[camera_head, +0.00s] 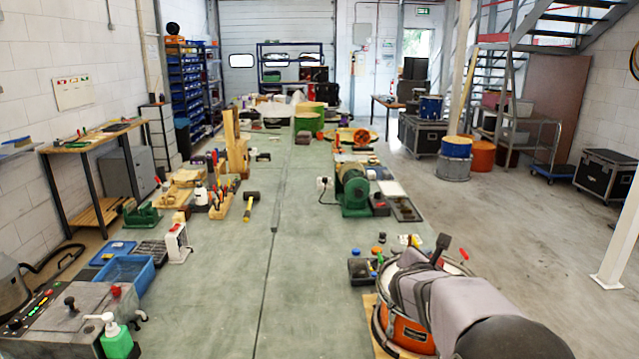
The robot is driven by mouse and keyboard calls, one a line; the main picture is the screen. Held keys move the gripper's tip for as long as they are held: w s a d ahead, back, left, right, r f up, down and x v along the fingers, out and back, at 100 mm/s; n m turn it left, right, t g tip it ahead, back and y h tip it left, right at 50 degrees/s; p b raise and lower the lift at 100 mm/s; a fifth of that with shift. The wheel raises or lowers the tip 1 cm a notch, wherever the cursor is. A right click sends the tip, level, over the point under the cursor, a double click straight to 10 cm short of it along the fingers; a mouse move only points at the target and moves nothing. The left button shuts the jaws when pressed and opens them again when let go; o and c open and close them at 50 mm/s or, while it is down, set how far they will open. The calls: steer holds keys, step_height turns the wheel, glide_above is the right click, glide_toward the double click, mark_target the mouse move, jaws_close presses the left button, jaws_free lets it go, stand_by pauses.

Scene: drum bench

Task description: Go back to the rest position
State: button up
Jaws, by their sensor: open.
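My arm, wrapped in grey covering, reaches in from the bottom right corner of the head view. My gripper (438,250) is at its far end, only partly in view and seen from behind; a dark finger-like part sticks up there. It is open, and I see nothing held in it. It is over or beside an orange drum (405,332) with a metal rim at the lower right. My arm hides much of the drum, and I cannot tell whether the gripper touches it.
A small dark tray (362,270) and several small pots stand left of the drum. A green machine (354,190) stands farther back. A yellow-handled mallet (250,205), a blue bin (124,270) and a green bottle (115,340) are on the left. The middle bench surface (300,280) is clear.

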steer(key=s+a+f+m+g+y, duration=0.1)
steer(key=s+a+f+m+g, duration=0.15)
steer(key=s+f+m, duration=0.55)
steer(key=s+a+f+m+g+y, duration=0.15)
steer(key=s+f+m+g, duration=0.35)
steer(key=s, duration=0.6)
steer(key=s+a+f+m+g+y, duration=0.1)
steer(key=s+a+f+m+y, duration=0.1)
steer(key=s+a+m, duration=0.3)
steer(key=s+a+f+m+g+y, duration=0.2)
steer(key=s+a+m, duration=0.4)
steer(key=s, duration=0.5)
step_height(320, 180, down, 3)
steer(key=shift+s+a+r+y, duration=0.15)
steer(key=shift+s+a+y, duration=0.2)
steer(key=shift+a+y, duration=0.35)
